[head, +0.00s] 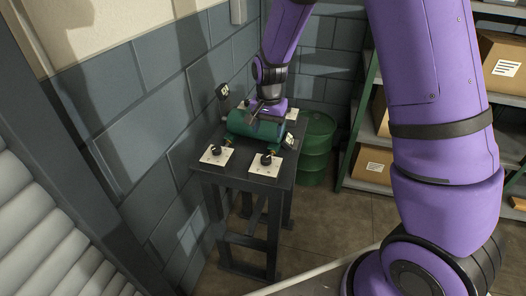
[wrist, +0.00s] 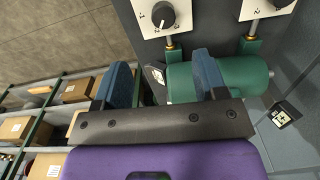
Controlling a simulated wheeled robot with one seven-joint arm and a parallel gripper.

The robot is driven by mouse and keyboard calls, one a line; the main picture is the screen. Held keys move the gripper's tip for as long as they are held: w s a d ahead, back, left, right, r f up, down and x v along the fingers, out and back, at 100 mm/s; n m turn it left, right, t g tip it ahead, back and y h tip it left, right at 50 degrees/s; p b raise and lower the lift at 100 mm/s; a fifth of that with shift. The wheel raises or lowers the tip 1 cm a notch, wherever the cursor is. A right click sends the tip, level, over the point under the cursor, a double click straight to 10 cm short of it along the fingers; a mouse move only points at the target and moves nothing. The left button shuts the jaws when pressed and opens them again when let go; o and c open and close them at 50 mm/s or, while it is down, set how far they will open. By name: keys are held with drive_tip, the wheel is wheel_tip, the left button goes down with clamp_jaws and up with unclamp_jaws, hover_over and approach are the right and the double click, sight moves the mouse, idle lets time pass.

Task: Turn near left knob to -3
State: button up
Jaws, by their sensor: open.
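The near left knob (head: 216,150) is black and sits on a white plate at the table's near left corner. In the wrist view, its plate (wrist: 250,10) is cut off at the top right; its pointer setting cannot be read. My gripper (wrist: 160,65) is open and empty, its two blue fingers apart. In the head view it (head: 266,111) is above the far side of the green casing, away from the near left knob, its fingers mostly hidden.
The green casing (head: 250,124) lies across the table middle. The near right knob (head: 266,159) has its own plate; two more plates lie behind the casing. A tag (head: 222,90) is on the wall. A green barrel (head: 317,150) and shelves with boxes (head: 500,65) stand right.

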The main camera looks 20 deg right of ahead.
sight(266, 157)
drive_tip(key=f, duration=0.8)
drive_tip(key=w+f, duration=0.1)
drive_tip(key=f, duration=0.3)
drive_tip(key=shift+a, duration=0.1)
drive_tip(key=shift+s, duration=0.1)
drive_tip(key=c, duration=0.9)
drive_tip(key=shift+c, duration=0.2)
drive_tip(key=n, duration=1.1)
drive_tip(key=shift+n, duration=0.3)
